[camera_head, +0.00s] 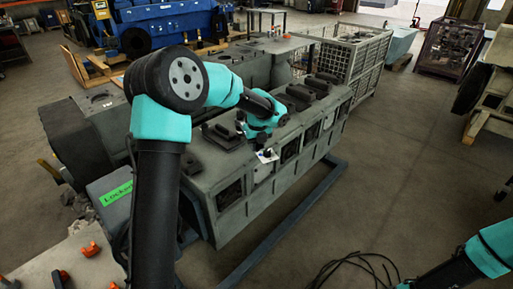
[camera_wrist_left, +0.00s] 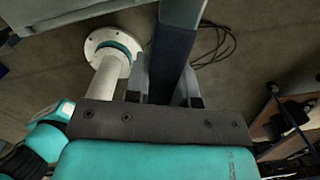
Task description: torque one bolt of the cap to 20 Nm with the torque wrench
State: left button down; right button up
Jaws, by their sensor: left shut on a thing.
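My left arm reaches over the long grey engine block (camera_head: 240,190) in the head view. Its gripper (camera_head: 266,154) is small and partly hidden at the block's near upper edge. In the left wrist view the left gripper (camera_wrist_left: 165,92) is shut on a long dark bar with a grey far part, which looks like the torque wrench (camera_wrist_left: 178,45). The wrench is hard to make out in the head view. I cannot pick out the cap or its bolts, nor tell whether the wrench touches one. My right arm shows at the lower right; its gripper is out of view.
A green-labelled grey box (camera_head: 117,193) stands at the engine's near left end. A pale bench with orange parts (camera_head: 90,249) is at the lower left. A mesh cage (camera_head: 352,60) stands behind the engine.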

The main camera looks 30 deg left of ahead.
pick_arm(q)
jog(key=shift+r, duration=0.75)
jog(key=shift+r, duration=3.05)
jog(key=shift+s, duration=0.1)
jog(key=shift+s+d, duration=0.55)
jog(key=shift+s, duration=0.45)
jog(key=shift+s+d, duration=0.55)
jog(key=shift+s, duration=0.5)
jog(key=shift+s+d, duration=0.55)
jog(key=shift+s, duration=0.45)
jog(key=shift+w+f, duration=0.1)
jog(key=shift+f, duration=0.05)
